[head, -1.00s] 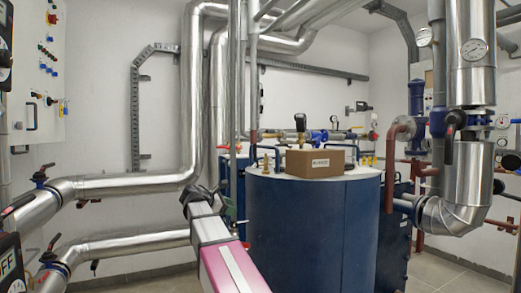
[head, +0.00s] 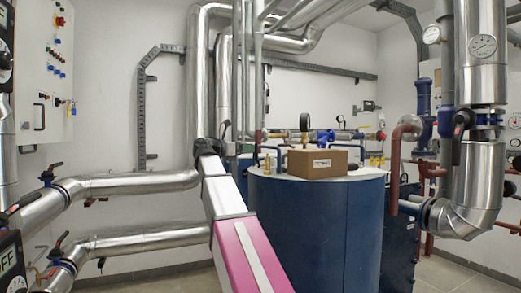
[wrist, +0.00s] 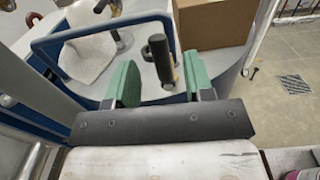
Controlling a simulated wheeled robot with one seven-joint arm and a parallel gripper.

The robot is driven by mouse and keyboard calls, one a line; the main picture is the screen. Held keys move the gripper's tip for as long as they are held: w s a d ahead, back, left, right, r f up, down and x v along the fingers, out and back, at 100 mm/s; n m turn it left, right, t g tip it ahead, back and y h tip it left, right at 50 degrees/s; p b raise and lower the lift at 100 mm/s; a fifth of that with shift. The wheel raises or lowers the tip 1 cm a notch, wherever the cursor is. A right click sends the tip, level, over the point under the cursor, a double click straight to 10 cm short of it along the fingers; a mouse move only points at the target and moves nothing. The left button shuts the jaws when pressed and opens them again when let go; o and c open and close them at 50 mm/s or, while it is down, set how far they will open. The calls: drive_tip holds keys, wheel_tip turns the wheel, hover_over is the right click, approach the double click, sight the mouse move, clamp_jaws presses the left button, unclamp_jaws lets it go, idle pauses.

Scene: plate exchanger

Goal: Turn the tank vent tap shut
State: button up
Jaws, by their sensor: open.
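The blue tank (head: 310,225) with a pale top stands right of my arm in the head view. Small brass fittings (head: 267,162) rise from the left part of its top. My gripper (wrist: 162,78) shows in the wrist view with its two green fingers apart above the pale tank top. In the head view my fingers are hidden behind my arm.
A cardboard box (head: 318,162) sits on the tank top; it also shows in the wrist view (wrist: 212,22). A blue bar (wrist: 90,35) crosses the wrist view's left. Large silver pipes (head: 130,183) run left of my arm.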

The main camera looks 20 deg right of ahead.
drive_tip(key=shift+w+d, duration=0.15)
drive_tip(key=shift+d, duration=2.9)
clamp_jaws()
